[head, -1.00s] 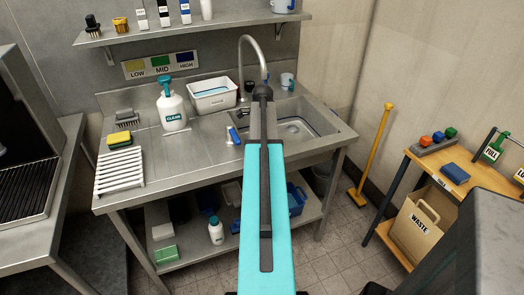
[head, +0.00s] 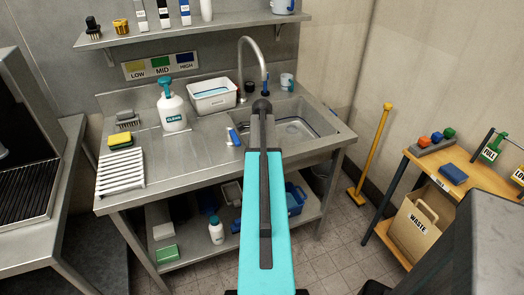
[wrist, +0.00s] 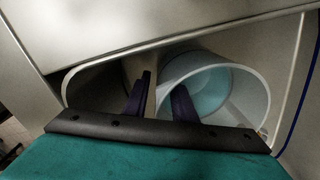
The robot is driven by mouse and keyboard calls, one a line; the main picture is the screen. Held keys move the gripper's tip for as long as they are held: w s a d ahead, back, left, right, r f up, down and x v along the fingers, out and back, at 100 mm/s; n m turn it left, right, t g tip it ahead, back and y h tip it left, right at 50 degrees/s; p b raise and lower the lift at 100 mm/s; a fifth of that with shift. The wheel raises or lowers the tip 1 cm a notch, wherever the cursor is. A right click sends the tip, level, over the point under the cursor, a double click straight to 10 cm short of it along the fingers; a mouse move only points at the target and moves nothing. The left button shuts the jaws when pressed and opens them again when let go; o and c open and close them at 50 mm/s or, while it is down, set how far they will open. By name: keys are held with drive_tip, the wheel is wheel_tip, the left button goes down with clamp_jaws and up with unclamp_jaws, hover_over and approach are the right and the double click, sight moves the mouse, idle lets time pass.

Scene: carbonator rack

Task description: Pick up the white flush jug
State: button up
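In the wrist view, a white, round, open-topped vessel (wrist: 257,94) with a pale teal inside, probably the white flush jug, lies just ahead of my gripper. My gripper (wrist: 162,100) has its two dark fingers apart with a gap between them. The vessel's left rim shows in or near this gap; I cannot tell whether the fingers touch it. No handle is clear. In the head view my own arm hides my gripper, and I cannot make out the jug there.
A second rounded rim (wrist: 68,88) curves at the left in the wrist view, under a broad pale surface (wrist: 150,25). In the head view, a steel sink bench (head: 190,155) carries a CLEAN bottle (head: 173,108), a white tub (head: 213,100) and a ribbed white rack (head: 120,174).

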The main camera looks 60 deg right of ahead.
drive_tip(key=shift+c, duration=0.3)
clamp_jaws()
drive_tip(key=shift+r, duration=0.1)
idle(1.4)
